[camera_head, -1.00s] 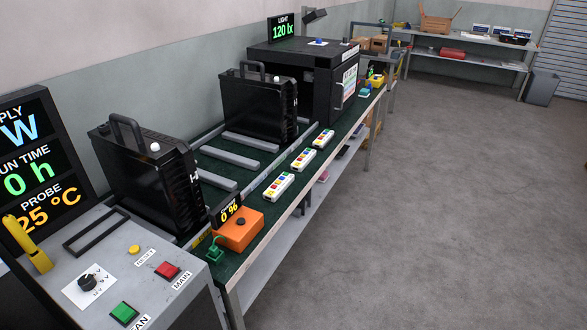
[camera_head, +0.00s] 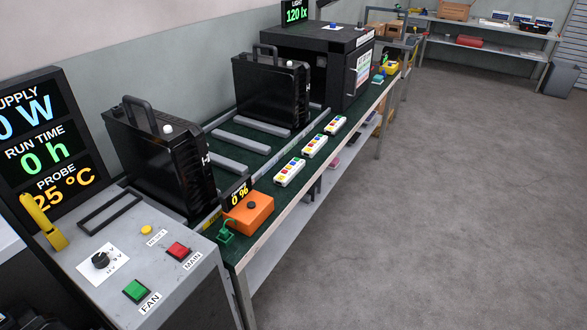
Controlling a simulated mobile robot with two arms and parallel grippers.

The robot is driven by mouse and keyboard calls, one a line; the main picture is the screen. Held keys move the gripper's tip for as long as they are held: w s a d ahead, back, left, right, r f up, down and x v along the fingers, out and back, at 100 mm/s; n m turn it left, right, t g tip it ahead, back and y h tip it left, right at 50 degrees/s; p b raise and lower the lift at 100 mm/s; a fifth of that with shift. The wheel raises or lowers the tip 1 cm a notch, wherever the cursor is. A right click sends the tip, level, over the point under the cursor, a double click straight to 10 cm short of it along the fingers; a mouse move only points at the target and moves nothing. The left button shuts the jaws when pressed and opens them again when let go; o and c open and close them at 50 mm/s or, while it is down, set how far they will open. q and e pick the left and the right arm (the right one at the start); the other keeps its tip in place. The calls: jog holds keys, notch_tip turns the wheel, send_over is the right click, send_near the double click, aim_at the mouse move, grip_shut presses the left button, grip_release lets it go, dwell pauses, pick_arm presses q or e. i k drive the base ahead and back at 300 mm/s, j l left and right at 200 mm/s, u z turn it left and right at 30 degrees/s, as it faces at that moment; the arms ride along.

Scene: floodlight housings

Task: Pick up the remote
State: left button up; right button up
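Three white remotes with coloured buttons lie in a row along the front edge of the green bench top (camera_head: 262,208). The nearest remote (camera_head: 289,172) is just beyond the orange box. The middle remote (camera_head: 315,146) and the far remote (camera_head: 337,124) follow toward the black cabinet. They lie apart from each other. Neither of my grippers can be made out in the head view.
Two black floodlight housings (camera_head: 160,160) (camera_head: 270,92) stand behind the remotes. An orange box (camera_head: 249,212) with a 0 % display sits at the bench's near end. A grey control panel (camera_head: 150,262) is nearest. A black cabinet (camera_head: 318,62) stands beyond. Floor at right is clear.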

aim_at(281, 179)
jog(key=i+l+z, duration=0.4)
jog(key=i, duration=0.25)
jog(key=i+z, duration=0.45)
jog(key=i, duration=0.2)
jog(key=i+l+u, duration=0.15)
jog(key=i, duration=0.6)
jog(key=i+l+u, duration=0.1)
jog(key=i, duration=0.65)
jog(key=i+l+u, duration=0.1)
jog(key=i+u, duration=0.2)
jog(key=u, duration=0.2)
jog(key=i+l+u, duration=0.2)
jog(key=u, duration=0.3)
jog(key=i+l+u, duration=0.25)
jog(key=u, duration=0.25)
jog(key=i+l+u, duration=0.15)
jog(key=l+u, duration=0.35)
jog(key=j, duration=0.1)
